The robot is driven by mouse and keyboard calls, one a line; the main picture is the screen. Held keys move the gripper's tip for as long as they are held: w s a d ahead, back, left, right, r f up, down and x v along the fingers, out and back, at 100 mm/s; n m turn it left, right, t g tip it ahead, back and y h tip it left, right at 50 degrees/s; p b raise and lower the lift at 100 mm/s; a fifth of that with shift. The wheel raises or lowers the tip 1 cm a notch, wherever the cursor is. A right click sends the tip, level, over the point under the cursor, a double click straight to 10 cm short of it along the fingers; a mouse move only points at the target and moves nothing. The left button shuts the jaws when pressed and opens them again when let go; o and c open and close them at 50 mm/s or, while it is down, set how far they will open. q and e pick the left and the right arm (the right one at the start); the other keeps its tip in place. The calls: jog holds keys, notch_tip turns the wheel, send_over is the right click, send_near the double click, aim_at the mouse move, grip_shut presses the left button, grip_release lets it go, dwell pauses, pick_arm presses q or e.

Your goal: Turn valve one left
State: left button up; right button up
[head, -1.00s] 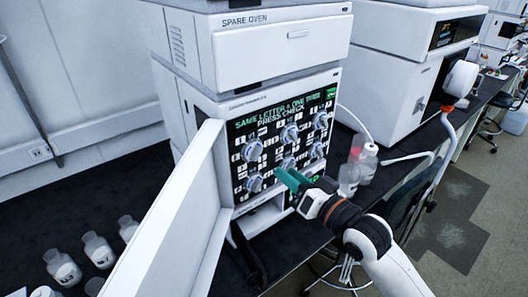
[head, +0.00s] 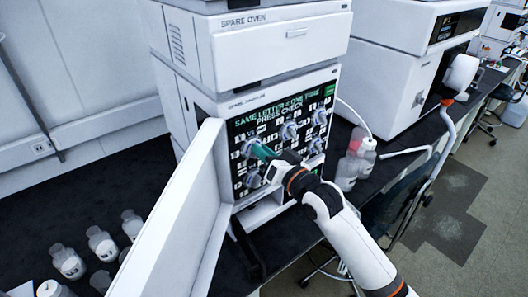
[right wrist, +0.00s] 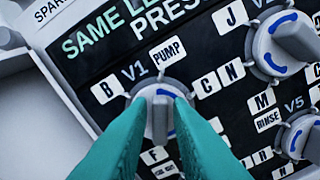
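Valve one, a round grey knob labelled V1 (right wrist: 159,120), is on the black panel and fills the lower middle of the right wrist view. Its raised grip bar stands roughly upright there. It is partly hidden by the teal fingers of my right gripper (right wrist: 166,101). The fingertips are apart, one on each side of the grip bar. I cannot tell whether they touch it. In the head view my right gripper (head: 262,150) reaches the upper left knob from the right. My left gripper is not in view.
Other knobs sit close by: one to the upper right (right wrist: 284,40) and V5 (right wrist: 300,137). A white open door (head: 180,215) stands left of the panel. Bottles stand on the dark bench at left (head: 68,262) and right of the unit (head: 348,170).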

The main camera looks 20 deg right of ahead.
grip_shut()
jog(key=shift+n, duration=0.3)
jog(key=shift+s+a+r+n+p, duration=0.15)
jog(key=shift+n+p, duration=0.4)
jog(key=shift+n, duration=1.35)
jog(key=shift+w+a+f+n+p, duration=0.15)
jog(key=shift+n+p, duration=0.45)
jog(key=shift+n, duration=1.3)
jog(key=shift+s+a+r+n+p, duration=0.15)
jog(key=shift+n+p, duration=0.4)
jog(key=shift+n, duration=1.35)
jog(key=shift+o, duration=2)
grip_release()
